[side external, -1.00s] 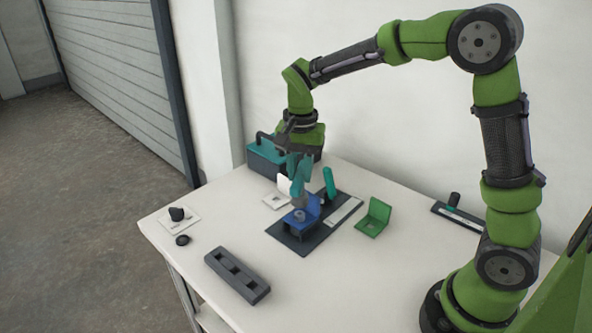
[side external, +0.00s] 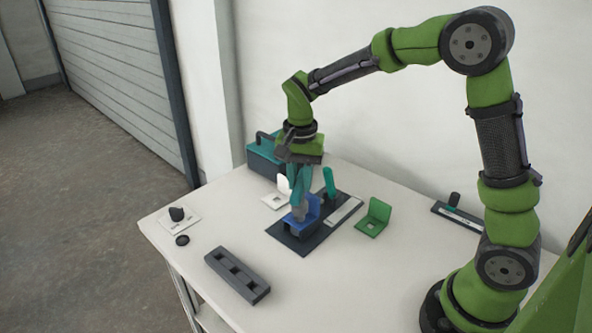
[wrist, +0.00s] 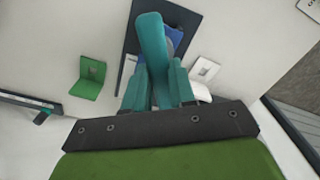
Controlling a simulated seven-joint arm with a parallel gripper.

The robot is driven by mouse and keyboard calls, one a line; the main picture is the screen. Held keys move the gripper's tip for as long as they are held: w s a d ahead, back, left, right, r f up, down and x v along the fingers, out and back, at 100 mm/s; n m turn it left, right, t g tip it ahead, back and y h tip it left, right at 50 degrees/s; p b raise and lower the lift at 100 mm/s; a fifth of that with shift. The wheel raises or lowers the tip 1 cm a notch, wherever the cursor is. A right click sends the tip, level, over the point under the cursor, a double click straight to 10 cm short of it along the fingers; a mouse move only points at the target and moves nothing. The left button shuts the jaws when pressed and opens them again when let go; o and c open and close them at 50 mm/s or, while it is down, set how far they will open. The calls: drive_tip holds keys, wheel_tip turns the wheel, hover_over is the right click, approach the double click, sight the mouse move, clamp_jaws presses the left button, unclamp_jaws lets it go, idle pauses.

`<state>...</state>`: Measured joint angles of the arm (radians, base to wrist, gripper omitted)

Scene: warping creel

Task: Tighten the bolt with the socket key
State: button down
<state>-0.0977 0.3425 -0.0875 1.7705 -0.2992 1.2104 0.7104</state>
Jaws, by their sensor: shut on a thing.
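My gripper (side external: 299,190) points straight down over the blue bracket (side external: 314,205), its teal fingers shut on the socket key (side external: 299,212). The key's grey lower end shows below the fingers and stands upright at the bracket's base. The bolt is hidden under the key; I cannot tell how fully the socket sits on it.
A green bracket (side external: 375,215) is to the right, a white bracket (side external: 275,201) behind. A slotted grey block (side external: 237,275) lies in front, a teal box (side external: 262,157) behind. The front right table is clear.

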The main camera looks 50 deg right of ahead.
drive_tip(key=shift+f, duration=0.1)
idle(0.3)
drive_tip(key=shift+f, duration=0.45)
drive_tip(key=shift+f, duration=0.45)
drive_tip(key=c, duration=1.6)
unclamp_jaws()
drive_tip(key=shift+c, duration=0.2)
clamp_jaws()
